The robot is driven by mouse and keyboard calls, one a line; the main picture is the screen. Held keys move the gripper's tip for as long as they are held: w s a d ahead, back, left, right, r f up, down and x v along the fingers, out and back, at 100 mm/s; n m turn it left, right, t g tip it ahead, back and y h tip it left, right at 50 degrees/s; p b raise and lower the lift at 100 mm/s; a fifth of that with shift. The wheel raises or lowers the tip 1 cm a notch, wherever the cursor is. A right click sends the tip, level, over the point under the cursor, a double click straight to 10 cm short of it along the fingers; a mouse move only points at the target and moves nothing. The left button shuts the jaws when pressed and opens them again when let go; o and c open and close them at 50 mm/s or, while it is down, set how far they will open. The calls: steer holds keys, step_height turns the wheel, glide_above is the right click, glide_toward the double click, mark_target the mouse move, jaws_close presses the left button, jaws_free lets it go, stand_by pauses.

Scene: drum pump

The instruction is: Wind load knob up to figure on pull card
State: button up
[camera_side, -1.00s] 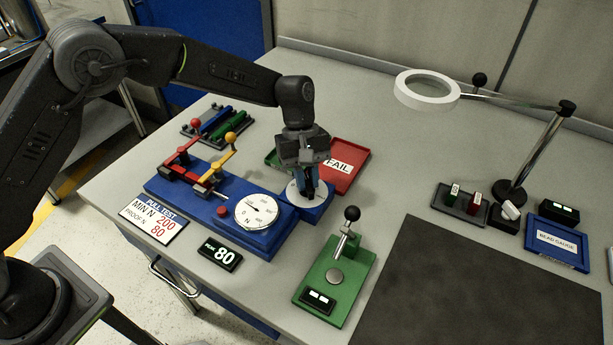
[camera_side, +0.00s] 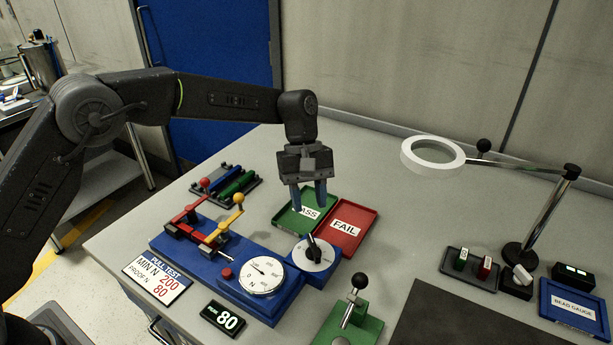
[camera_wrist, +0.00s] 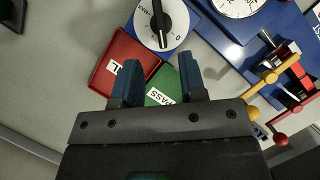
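The load knob is a black bar handle (camera_side: 312,247) on a white dial (camera_side: 316,262) at the right end of the blue pull-test base. It also shows at the top of the wrist view (camera_wrist: 158,18). My gripper (camera_side: 309,200) is above and behind the knob, open and empty, with its blue fingers apart. The pull card (camera_side: 157,277) reads "PULL TEST, MIN N 200, PROOF N 80". The dial gauge (camera_side: 262,275) has a needle whose exact reading is too small to tell. The black peak display (camera_side: 223,319) shows 80.
Red and yellow levers (camera_side: 224,228) stand on the base left of the knob. Green PASS (camera_side: 290,219) and red FAIL (camera_side: 368,222) trays lie behind it. A green press (camera_side: 350,325) stands at front right. A magnifier lamp (camera_side: 433,154) stands at the right.

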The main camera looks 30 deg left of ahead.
steer(key=v, duration=0.4)
steer(key=shift+w+r, duration=0.1)
steer(key=shift+r, duration=0.25)
steer(key=s+a+r+m+t+y, duration=0.2)
steer(key=s+a+r+m+t, duration=0.25)
steer(key=s+a+r, duration=0.75)
steer(key=s+a+f+m+t, duration=0.2)
steer(key=s, duration=0.6)
steer(key=s+a+f+m+t+y, duration=0.1)
steer(key=s+a+f+m+t, duration=0.1)
steer(key=s, duration=0.7)
steer(key=shift+s+f+m, duration=0.3)
steer(key=shift+f+m, duration=0.15)
steer(key=shift+f, duration=0.2)
